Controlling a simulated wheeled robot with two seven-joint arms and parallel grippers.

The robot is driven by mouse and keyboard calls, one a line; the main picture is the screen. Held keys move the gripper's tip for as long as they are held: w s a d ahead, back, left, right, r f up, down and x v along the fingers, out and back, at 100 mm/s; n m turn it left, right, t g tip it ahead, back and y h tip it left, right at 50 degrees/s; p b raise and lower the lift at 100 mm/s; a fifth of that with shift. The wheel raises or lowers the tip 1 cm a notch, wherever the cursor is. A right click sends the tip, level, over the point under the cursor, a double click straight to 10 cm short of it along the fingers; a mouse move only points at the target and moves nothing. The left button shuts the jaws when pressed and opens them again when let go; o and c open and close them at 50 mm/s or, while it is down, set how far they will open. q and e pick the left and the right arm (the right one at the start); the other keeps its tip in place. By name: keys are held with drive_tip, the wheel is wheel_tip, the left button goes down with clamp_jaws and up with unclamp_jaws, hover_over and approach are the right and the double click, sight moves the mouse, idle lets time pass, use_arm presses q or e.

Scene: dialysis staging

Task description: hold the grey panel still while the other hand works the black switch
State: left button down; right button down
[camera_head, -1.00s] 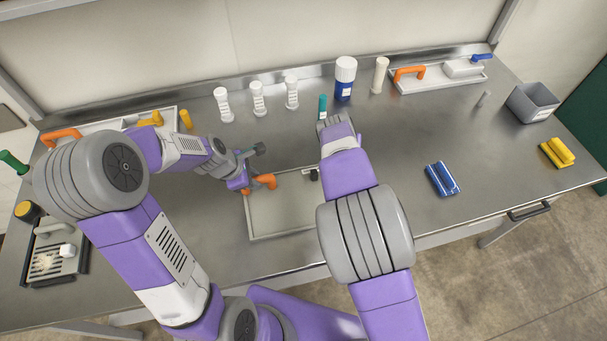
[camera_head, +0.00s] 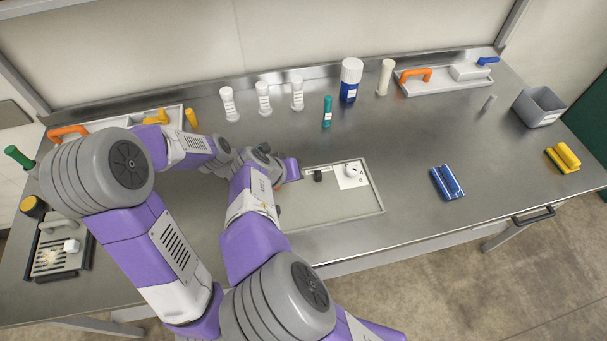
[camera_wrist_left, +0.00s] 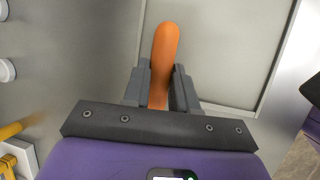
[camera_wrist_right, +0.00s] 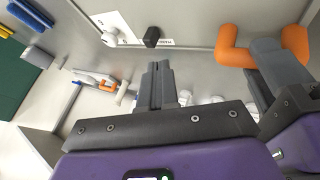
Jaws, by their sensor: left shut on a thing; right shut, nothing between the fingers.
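The grey panel (camera_head: 335,205) lies flat on the bench in the head view, its left part hidden by my right arm. The black switch (camera_head: 318,175) stands near its far edge, left of a white plate with a round knob (camera_head: 352,171). In the left wrist view my left gripper (camera_wrist_left: 160,75) is shut on the panel's orange handle (camera_wrist_left: 166,42). In the right wrist view my right gripper (camera_wrist_right: 157,67) is shut and empty, its tips pointing towards the black switch (camera_wrist_right: 152,37) with a gap in that picture. The orange handle (camera_wrist_right: 230,52) and left gripper (camera_wrist_right: 270,58) are beside it.
Several white bottles (camera_head: 263,98), a teal tube (camera_head: 327,111) and a blue white-capped bottle (camera_head: 350,80) stand behind the panel. A blue block (camera_head: 447,182), a yellow block (camera_head: 562,158) and a grey bin (camera_head: 539,106) are right.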

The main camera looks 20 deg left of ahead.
sight(320, 175)
drive_tip(key=x, duration=0.9)
drive_tip(key=shift+w+f, duration=0.2)
drive_tip(key=shift+f, duration=0.05)
drive_tip(key=shift+w+d, duration=0.4)
drive_tip(key=shift+d, duration=0.3)
drive_tip(key=shift+w+d, duration=0.4)
drive_tip(key=shift+d, duration=0.35)
drive_tip(key=v, duration=1)
drive_tip(key=shift+a, duration=0.15)
use_arm(q)
drive_tip(key=c, duration=0.6)
unclamp_jaws()
